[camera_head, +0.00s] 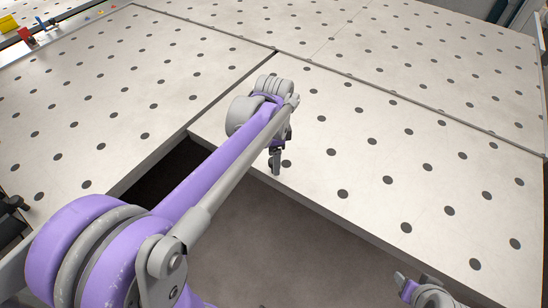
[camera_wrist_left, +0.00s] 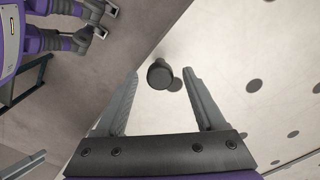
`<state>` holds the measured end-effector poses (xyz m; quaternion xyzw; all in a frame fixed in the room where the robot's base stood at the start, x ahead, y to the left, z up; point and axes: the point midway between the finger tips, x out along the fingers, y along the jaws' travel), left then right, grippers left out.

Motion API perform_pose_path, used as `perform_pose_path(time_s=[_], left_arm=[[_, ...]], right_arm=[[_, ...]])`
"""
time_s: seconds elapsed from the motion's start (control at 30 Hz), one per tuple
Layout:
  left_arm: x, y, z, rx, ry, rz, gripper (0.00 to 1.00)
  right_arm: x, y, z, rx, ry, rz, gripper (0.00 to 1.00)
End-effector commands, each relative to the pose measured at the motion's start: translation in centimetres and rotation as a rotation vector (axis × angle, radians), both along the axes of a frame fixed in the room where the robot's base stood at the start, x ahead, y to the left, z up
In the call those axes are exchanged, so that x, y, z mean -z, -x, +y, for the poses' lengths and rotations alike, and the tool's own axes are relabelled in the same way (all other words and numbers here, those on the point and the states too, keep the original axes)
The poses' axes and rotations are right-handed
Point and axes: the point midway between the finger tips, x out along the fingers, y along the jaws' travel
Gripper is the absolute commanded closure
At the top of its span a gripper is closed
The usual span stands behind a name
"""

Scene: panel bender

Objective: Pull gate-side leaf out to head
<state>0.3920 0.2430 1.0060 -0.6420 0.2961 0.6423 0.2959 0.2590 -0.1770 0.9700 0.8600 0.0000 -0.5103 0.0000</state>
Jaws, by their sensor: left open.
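A pale leaf with rows of dark round spots (camera_head: 400,165) lies under my left gripper, its near edge facing me. My left gripper (camera_head: 275,168) points down over this leaf near its near left corner. The left wrist view shows its two fingers (camera_wrist_left: 160,76) spread apart and empty. A dark round knob-like piece (camera_wrist_left: 160,74) shows between the fingertips, near the leaf's edge. I cannot tell whether the fingers touch it. At the bottom right of the head view is part of my right arm; whether its jaws are open is not clear.
Another spotted leaf (camera_head: 110,85) lies to the left, with a dark gap (camera_head: 165,170) between the two. A further panel (camera_head: 400,60) extends behind a seam. Bare grey floor (camera_head: 290,240) shows in front. Small red and yellow items sit at the far left.

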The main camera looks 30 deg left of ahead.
Motion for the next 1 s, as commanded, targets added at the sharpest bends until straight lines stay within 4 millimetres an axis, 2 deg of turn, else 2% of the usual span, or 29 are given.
perform_pose_path(time_s=[0.3,0.7,1.0], left_arm=[[0.28,-0.01,-0.01,0.000,0.000,0.000,0.28],[0.26,0.00,0.00,0.000,0.000,0.000,1.00],[0.25,0.00,0.01,0.000,0.000,0.000,1.00]], right_arm=[[0.00,0.00,0.00,0.000,0.000,0.000,0.50],[0.00,0.01,0.00,0.000,0.000,0.000,0.50],[0.00,0.00,0.00,0.000,0.000,0.000,0.50]])
